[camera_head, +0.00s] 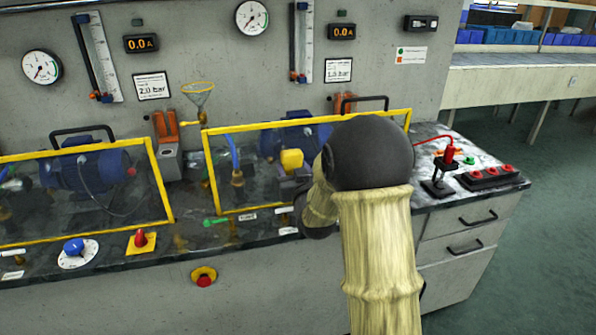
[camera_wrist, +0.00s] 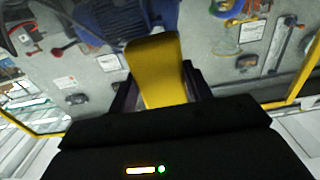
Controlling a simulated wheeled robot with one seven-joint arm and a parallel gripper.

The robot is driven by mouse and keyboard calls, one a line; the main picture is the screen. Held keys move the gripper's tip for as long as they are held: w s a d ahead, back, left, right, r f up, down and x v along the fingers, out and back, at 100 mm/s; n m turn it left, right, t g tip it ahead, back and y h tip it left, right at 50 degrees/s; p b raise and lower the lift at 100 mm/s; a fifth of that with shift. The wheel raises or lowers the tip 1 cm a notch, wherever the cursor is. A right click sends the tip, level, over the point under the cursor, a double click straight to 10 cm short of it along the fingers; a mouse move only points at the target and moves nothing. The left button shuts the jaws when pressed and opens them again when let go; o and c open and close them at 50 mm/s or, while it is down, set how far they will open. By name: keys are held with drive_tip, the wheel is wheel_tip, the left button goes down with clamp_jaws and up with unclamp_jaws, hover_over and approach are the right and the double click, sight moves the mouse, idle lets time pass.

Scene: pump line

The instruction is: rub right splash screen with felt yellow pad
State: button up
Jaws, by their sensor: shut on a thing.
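The right splash screen (camera_head: 207,172) is a clear pane in a yellow frame, standing at the bench's front before a blue pump. Its frame also shows in the wrist view (camera_wrist: 307,75), with the pump behind the pane. The yellow pad (camera_head: 291,159) shows in front of the screen's middle, and large in the wrist view (camera_wrist: 157,70). My gripper (camera_wrist: 158,92) is shut on the pad's near end. I cannot tell whether the pad touches the pane. My arm hides the screen's lower right part in the head view.
The left splash screen (camera_head: 158,180) stands beside it. A green valve handle (camera_head: 215,221), a red button (camera_head: 204,276) and a blue dial (camera_head: 75,247) are along the front. A red-topped stand (camera_head: 440,178) and a black block with red knobs (camera_head: 490,177) stand on the right.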

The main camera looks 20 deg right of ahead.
sight(298, 160)
drive_tip(key=a, duration=0.3)
drive_tip(key=shift+b, duration=0.35)
drive_tip(key=shift+d, duration=0.1)
drive_tip(key=shift+r+p, duration=0.8)
drive_tip(key=shift+r, duration=0.55)
drive_tip(key=shift+d, duration=0.15)
drive_tip(key=shift+d, duration=0.5)
drive_tip(key=shift+d+b, duration=0.5)
drive_tip(key=shift+d, duration=0.8)
drive_tip(key=shift+w+d+r, duration=0.1)
